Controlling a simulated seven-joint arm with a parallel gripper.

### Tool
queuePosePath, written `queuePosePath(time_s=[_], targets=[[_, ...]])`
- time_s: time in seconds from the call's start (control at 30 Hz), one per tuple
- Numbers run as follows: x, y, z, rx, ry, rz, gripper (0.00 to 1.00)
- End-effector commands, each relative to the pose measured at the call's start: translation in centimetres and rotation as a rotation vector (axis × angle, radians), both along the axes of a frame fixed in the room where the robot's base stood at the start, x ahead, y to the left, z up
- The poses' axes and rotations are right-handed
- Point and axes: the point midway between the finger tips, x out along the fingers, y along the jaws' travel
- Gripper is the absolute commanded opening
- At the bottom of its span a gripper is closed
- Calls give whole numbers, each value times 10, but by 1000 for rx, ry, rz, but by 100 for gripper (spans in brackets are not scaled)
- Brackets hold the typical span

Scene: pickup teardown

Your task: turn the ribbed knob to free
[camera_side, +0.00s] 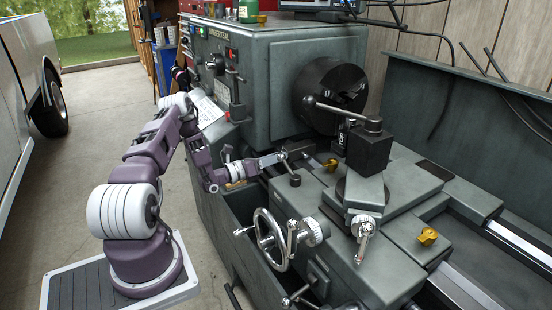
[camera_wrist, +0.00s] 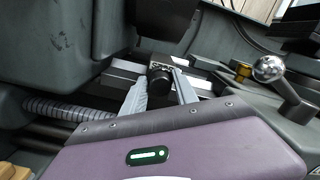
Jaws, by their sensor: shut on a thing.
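In the wrist view, a short dark round knob (camera_wrist: 160,79) with a textured edge sits between the two grey fingers of my gripper (camera_wrist: 160,84). The fingers stand on either side of it and are shut on it. Its ribs are too small to see clearly. In the side view, my gripper (camera_side: 279,158) reaches in low at the front of the lathe, below the chuck. The knob cannot be made out there, being small and beside the fingers. I cannot tell how far the knob is turned.
A ball-ended lever (camera_wrist: 268,68) stands right of the fingers in the wrist view, close to my gripper. The chuck (camera_side: 330,95), tool post (camera_side: 370,145) and handwheel (camera_side: 270,240) surround the work. A yellow piece (camera_side: 428,237) lies on the carriage. A ribbed rod (camera_wrist: 70,108) runs left.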

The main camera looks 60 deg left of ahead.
Motion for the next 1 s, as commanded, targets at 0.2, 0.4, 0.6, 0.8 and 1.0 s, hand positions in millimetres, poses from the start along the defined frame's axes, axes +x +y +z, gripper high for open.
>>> queuePosePath(time_s=[0.2,0.4,0.6,0.8,1.0], targets=[[-1,0,-1,-1,2,1,49],[-1,0,0,0,1,0,49],[-33,0,-3,0,6,0,49],[-66,0,-4,-1,4,0,49],[-71,0,-4,-1,2,1,49]])
